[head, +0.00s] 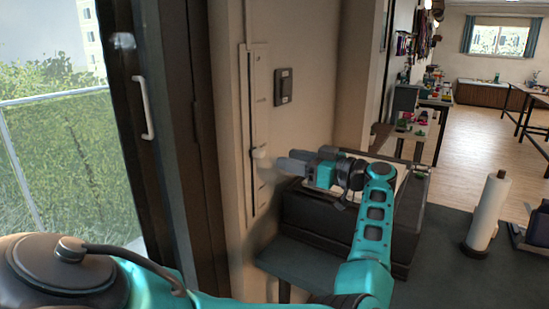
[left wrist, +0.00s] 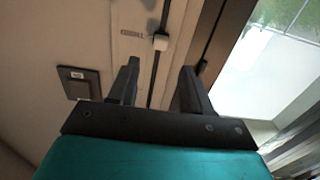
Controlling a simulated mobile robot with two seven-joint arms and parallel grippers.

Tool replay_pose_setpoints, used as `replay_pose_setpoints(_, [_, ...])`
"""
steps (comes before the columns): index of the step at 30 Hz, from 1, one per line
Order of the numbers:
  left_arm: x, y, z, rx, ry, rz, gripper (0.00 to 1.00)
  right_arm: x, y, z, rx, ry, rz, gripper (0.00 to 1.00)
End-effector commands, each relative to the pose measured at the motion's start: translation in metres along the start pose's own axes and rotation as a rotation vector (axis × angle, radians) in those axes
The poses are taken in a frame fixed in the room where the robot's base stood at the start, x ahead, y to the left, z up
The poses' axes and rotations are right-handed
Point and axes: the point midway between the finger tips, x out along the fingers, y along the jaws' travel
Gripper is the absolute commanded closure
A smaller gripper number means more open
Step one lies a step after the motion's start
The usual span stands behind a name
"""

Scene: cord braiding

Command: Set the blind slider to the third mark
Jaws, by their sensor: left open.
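The blind slider is a small pale knob (head: 259,153) on a dark vertical slot in a narrow pale track plate (head: 258,85) on the wall. The knob sits below the middle of the slot. Small marks show on the plate, but they are too small to read. My left gripper (head: 284,161) points left at the knob, just right of it, with a gap between. In the left wrist view, the knob (left wrist: 161,42) lies beyond the open, empty fingertips (left wrist: 160,66), roughly in line with the space between them. My right gripper is out of view.
A dark wall switch (head: 284,87) is right of the track. A door with a white handle (head: 144,108) is at the left. A black box-like unit (head: 330,220) stands below my left gripper. A paper roll (head: 487,212) is on the right, with open floor beyond.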

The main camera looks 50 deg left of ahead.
Motion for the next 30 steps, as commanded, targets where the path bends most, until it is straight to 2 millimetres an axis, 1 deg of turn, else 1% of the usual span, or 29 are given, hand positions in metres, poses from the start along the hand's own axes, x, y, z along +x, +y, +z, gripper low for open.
replay_pose_setpoints(1, [-0.012, 0.001, 0.002, 0.001, -0.003, 0.004, 0.51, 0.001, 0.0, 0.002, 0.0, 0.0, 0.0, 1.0])
replay_pose_setpoints(3, [-0.024, 0.0, 0.001, 0.0, -0.002, 0.003, 0.51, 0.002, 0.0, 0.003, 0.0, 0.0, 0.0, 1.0])
replay_pose_setpoints(6, [-0.037, 0.0, 0.001, 0.0, -0.002, 0.001, 0.51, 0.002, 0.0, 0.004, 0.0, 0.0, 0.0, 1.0])
replay_pose_setpoints(9, [-0.045, 0.0, 0.001, 0.001, -0.001, 0.001, 0.51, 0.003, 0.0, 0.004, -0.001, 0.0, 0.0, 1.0])
replay_pose_setpoints(14, [-0.049, 0.0, 0.0, 0.0, -0.001, -0.001, 0.51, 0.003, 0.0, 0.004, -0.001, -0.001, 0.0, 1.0])
replay_pose_setpoints(30, [-0.049, 0.0, 0.0, 0.0, -0.001, -0.001, 0.51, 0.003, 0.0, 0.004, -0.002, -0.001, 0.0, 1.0])
